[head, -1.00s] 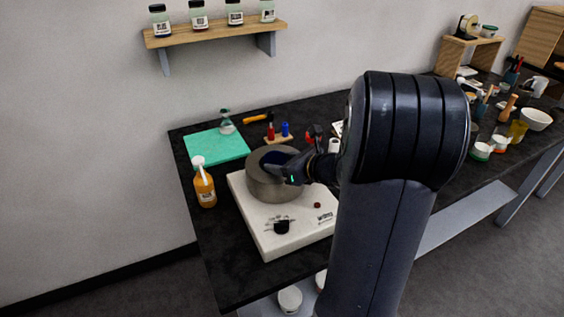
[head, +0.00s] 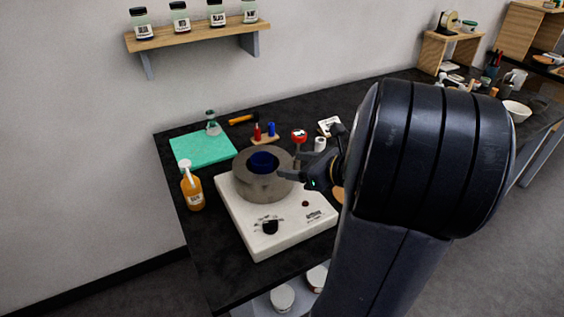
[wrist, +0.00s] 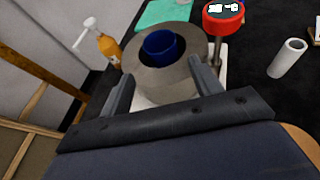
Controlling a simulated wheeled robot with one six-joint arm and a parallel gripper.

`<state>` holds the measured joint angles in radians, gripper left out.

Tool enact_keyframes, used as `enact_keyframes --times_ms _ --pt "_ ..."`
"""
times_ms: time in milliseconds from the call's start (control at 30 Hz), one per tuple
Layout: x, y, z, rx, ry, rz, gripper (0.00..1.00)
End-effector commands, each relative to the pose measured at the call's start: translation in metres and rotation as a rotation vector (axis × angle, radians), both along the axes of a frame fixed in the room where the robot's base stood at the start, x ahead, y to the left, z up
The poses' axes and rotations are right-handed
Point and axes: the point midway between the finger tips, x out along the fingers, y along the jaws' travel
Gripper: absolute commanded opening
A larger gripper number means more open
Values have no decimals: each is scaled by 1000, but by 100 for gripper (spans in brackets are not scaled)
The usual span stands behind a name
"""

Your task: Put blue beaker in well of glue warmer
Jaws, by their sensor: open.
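The blue beaker (head: 262,161) sits inside the round well of the grey ring on the glue warmer (head: 243,218). It also shows in the wrist view (wrist: 163,47), upright in the opening with its rim at or a little above the ring's top. The warmer's grey ring (head: 262,185) surrounds it and stands on the white base. My gripper (head: 303,173) is to the right of the ring, apart from the beaker. In the wrist view its two fingers (wrist: 163,82) are spread apart with nothing between them but the ring beyond.
An orange spray bottle (head: 192,188) stands left of the warmer. A green mat (head: 203,149) lies behind it. A red-topped item (head: 299,135) and a white roll (head: 320,144) stand behind my gripper. A shelf with jars (head: 195,34) hangs on the wall.

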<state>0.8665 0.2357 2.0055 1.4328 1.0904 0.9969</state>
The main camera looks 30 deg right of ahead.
Motion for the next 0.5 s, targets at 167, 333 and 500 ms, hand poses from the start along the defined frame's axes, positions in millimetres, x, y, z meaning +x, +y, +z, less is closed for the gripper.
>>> enact_keyframes --times_ms 167,333,500 --pt "-15 -7 7 0 -1 -3 61" --pt "-20 -8 9 0 0 0 61" --pt "-20 -8 9 0 0 1 61"
